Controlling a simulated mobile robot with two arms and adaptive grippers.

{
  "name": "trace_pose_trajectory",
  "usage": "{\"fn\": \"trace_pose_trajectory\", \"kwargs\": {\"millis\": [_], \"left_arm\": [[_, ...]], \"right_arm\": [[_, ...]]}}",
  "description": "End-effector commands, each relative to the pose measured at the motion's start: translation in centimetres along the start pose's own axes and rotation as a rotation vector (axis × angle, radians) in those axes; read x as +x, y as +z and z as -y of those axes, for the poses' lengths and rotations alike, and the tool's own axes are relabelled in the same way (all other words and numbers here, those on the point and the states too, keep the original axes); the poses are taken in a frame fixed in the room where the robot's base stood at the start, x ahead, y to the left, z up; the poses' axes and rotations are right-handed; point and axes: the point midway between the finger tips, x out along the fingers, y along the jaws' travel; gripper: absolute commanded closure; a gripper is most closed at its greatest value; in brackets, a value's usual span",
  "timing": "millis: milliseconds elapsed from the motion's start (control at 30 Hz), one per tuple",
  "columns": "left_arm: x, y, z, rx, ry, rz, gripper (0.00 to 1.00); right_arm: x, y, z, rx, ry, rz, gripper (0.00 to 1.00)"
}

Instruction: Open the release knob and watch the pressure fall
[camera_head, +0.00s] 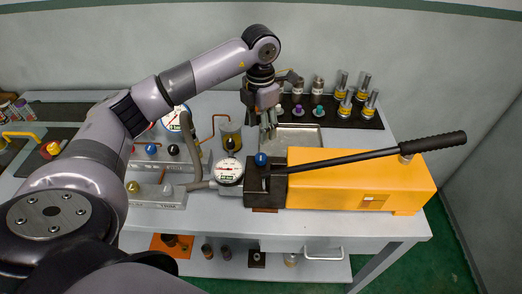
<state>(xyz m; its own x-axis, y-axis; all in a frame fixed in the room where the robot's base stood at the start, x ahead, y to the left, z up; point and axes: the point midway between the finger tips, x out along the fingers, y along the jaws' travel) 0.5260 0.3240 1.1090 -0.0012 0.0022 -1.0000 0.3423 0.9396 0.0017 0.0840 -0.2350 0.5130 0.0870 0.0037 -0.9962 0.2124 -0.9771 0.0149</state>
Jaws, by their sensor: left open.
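A hand pump with an orange body (350,185) stands on the grey bench, its long black lever (425,144) slanting up to the right. At its left end is a dark block (258,192) with a blue ball knob (261,159) on top; I take this as the release knob. A round white pressure gauge (229,170) sits left of the block; its needle is too small to read. My left gripper (268,128) is open, pointing down, behind and above the blue knob, apart from it. My right gripper is out of view.
A metal tray (313,147) lies behind the pump. A black rack (365,121) with several metal fittings stands at the back right. Grey blocks with coloured knobs (151,149) and hoses are at left, partly behind my arm. A lower shelf (325,268) holds small parts.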

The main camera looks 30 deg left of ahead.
Motion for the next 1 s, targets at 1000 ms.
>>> {"fn": "trace_pose_trajectory", "kwargs": {"millis": [1000], "left_arm": [[11.5,0.1,0.1,0.002,-0.001,0.002,0.53]], "right_arm": [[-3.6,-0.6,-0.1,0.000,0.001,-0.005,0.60]]}}
